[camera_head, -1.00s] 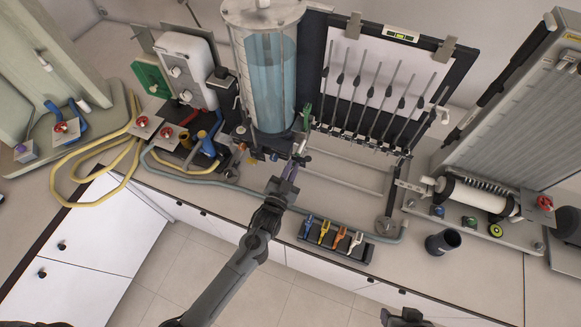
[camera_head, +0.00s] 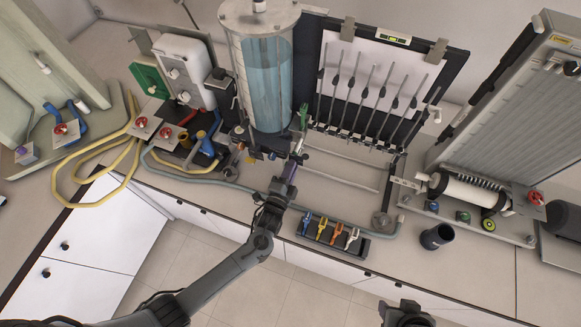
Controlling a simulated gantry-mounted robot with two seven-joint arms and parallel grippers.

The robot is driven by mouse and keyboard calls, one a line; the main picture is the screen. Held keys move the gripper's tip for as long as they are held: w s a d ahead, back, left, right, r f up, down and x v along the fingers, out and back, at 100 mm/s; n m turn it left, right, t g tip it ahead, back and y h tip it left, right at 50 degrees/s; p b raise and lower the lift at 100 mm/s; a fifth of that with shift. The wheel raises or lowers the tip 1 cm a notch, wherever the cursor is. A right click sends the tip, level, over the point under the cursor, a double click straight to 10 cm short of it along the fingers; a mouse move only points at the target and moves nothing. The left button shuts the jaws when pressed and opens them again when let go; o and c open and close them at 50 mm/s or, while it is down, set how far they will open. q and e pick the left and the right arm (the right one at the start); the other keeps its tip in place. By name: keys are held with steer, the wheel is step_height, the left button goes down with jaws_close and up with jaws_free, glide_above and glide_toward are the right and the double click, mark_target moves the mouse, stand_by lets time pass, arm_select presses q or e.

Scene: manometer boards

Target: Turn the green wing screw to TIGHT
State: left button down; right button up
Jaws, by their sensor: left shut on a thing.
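A small green piece (camera_head: 303,117), which I take to be the green wing screw, stands at the lower left edge of the manometer board (camera_head: 455,75), just right of the water cylinder (camera_head: 268,85). My left gripper (camera_head: 300,142) reaches up from below, with its fingertips at the lower end of the green piece. It is shut on it, but the contact is small and partly hidden by the fingers. The screw's turn angle and any TIGHT mark are too small to read. A dark part of my right arm (camera_head: 405,315) shows at the bottom edge; its jaws cannot be made out.
A dark rack with blue, yellow, orange and white clips (camera_head: 333,236) sits at the bench's front edge. A dark cup (camera_head: 437,237) stands right of it. A grey hose (camera_head: 235,187) runs along the front. Yellow tubing (camera_head: 90,180) loops at left. Valves with red knobs stand at both sides.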

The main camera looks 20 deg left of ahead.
arm_select(q)
steer(key=shift+f+m+p, duration=0.1)
steer(key=shift+m+p, duration=0.2)
steer(key=shift+m, duration=1.4)
steer(key=c, duration=1.2)
jaws_free()
steer(key=shift+c, duration=0.2)
steer(key=shift+s, duration=0.1)
steer(key=s+b, duration=0.1)
steer(key=s, duration=0.9)
steer(key=shift+s, duration=0.35)
steer(key=shift+f, duration=0.1)
